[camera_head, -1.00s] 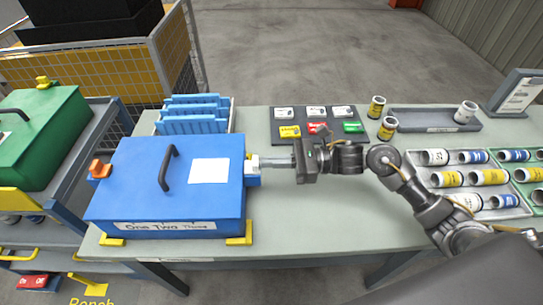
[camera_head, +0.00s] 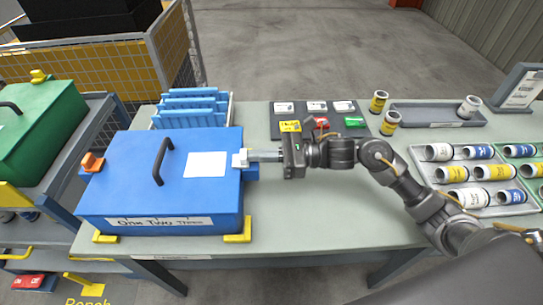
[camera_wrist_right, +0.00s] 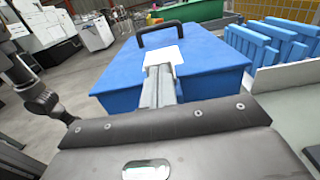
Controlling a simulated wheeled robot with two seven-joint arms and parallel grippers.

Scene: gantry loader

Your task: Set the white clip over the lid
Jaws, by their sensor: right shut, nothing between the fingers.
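The blue box (camera_head: 120,208) stands on the bench with its blue lid (camera_head: 136,165) closed; the lid has a black handle and a white label. The small white clip (camera_head: 239,160) is at the lid's right edge and appears to lap onto it. My right gripper (camera_head: 251,156) reaches in from the right, its fingers shut and empty, their tips against or very close to the clip. The wrist view shows these fingers (camera_wrist_right: 159,85) pointing at the lid (camera_wrist_right: 205,48); the clip cannot be made out there. An orange clip (camera_head: 92,162) is at the lid's left edge. My left gripper is out of view.
A rack of blue plates (camera_head: 193,106) stands behind the box. A dark board (camera_head: 290,130) with coloured cards lies behind my right gripper. Trays of cans (camera_head: 470,205) are at the right. The bench front right of the box is clear.

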